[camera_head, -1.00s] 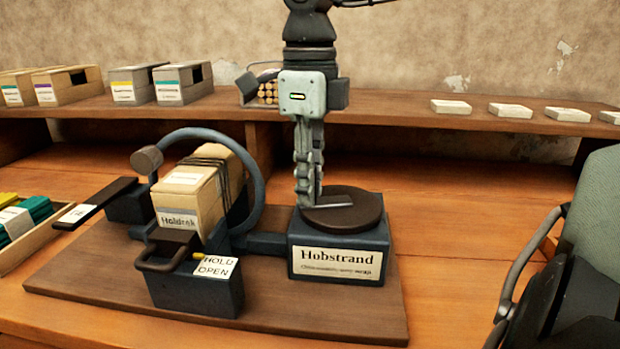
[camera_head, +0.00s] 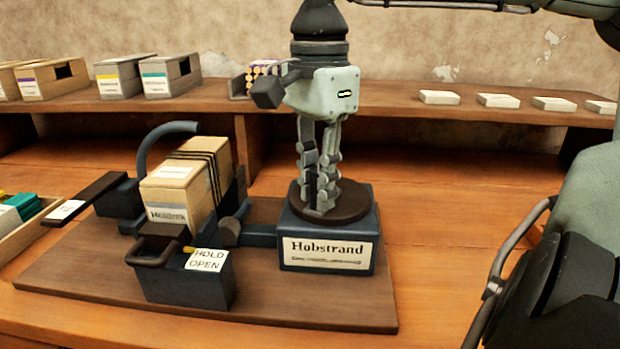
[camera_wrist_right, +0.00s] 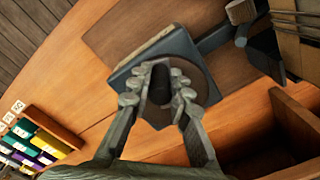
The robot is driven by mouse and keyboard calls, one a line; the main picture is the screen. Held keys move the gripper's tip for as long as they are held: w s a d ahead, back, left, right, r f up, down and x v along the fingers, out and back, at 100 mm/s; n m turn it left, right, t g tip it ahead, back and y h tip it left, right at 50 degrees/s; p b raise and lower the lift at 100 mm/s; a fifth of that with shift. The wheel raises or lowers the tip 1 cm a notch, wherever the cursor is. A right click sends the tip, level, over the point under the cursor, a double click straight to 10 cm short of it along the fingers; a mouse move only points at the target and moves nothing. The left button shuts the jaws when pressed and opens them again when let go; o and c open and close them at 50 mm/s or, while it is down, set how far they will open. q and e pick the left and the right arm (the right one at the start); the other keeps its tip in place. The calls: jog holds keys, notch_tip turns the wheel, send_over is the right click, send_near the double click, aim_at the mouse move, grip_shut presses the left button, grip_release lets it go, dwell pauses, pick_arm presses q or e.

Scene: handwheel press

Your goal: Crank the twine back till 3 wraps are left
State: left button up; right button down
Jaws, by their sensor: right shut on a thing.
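The press stands on a brown board, with a dark block labelled "Hobstrand" (camera_head: 327,256) and a round brown crank disc (camera_head: 352,208) on top. My right gripper (camera_head: 320,208) points down at the disc; in the right wrist view it (camera_wrist_right: 160,85) is shut on a dark upright knob (camera_wrist_right: 160,83). A tan box (camera_head: 180,190) sits in the press with dark twine (camera_head: 213,168) around it; I cannot count the wraps surely. A blue curved arm (camera_head: 160,137) rises behind the box, and a grey cylinder (camera_head: 230,232) is at its right. My left gripper is not in view.
A lever with a "HOLD OPEN" tag (camera_head: 207,260) is at the press's front. A tray of coloured packs (camera_head: 20,215) is at left. Boxes (camera_head: 120,75) and white blocks (camera_head: 497,100) line the back shelf. The bench right of the board is mostly clear.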

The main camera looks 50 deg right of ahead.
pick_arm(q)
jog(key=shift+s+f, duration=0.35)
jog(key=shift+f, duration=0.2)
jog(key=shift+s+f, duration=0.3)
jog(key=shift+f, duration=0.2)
pick_arm(e)
jog(key=shift+s+d+n, duration=0.2)
jog(key=shift+s+n, duration=0.15)
jog(key=shift+n, duration=0.65)
jog(key=shift+s+d+n, duration=0.2)
jog(key=shift+s+n, duration=0.1)
jog(key=shift+n, duration=0.7)
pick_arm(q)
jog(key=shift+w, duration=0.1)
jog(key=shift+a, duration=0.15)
pick_arm(e)
jog(key=c, duration=1.4)
grip_release()
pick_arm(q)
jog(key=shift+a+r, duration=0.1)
pick_arm(e)
jog(key=shift+r, duration=0.2)
notch_tip(320, 180, up, 12)
jog(key=shift+f, duration=0.15)
